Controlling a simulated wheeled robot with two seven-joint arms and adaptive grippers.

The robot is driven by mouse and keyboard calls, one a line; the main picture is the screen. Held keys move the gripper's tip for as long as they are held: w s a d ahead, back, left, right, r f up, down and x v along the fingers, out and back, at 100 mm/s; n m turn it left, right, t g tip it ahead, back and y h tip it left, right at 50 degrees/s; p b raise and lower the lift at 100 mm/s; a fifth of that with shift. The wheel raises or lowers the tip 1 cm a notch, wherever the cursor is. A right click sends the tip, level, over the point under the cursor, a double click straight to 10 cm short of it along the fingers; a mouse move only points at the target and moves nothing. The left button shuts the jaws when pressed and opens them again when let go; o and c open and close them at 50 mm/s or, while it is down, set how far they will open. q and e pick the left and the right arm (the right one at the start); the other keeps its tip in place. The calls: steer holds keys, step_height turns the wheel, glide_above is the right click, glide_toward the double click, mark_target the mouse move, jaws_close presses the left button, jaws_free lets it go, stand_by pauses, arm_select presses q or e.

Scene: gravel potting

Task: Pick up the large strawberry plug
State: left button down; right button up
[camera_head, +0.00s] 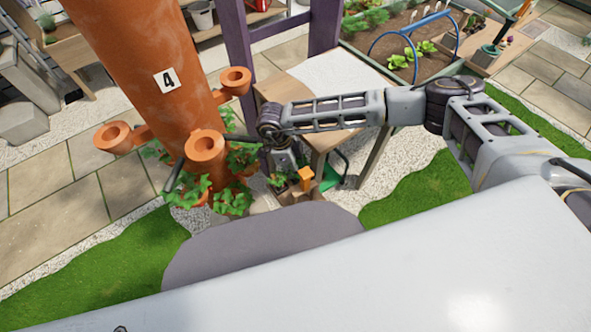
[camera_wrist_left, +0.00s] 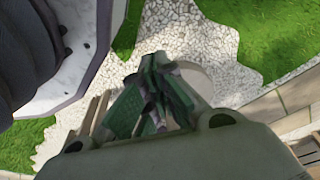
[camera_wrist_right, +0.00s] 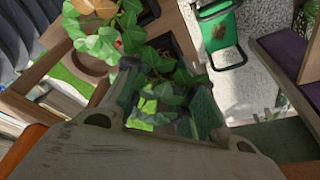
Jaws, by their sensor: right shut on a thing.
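My right gripper (camera_head: 281,172) is low beside the terracotta tower (camera_head: 143,60) labelled 4. In the right wrist view its fingers (camera_wrist_right: 165,100) are apart and closed on a leafy green strawberry plug (camera_wrist_right: 158,92). The leaves hide the root part, and I cannot tell the plug's size for sure. A small wooden crate (camera_head: 290,197) lies just under this gripper, with dark compartments (camera_wrist_right: 172,47) showing in the right wrist view. My left gripper (camera_wrist_left: 153,85) shows only in the left wrist view, its green-padded fingers drawn together with nothing seen between them, over gravel.
The tower has side cups (camera_head: 205,146), and leafy plants (camera_head: 238,198) grow low around it. A wooden table (camera_head: 275,88) stands behind my right arm. A green bin (camera_wrist_right: 219,38) stands near the crate. A raised bed with a blue hoop (camera_head: 410,40) is farther back.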

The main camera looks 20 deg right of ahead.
steer(key=shift+r, duration=0.1)
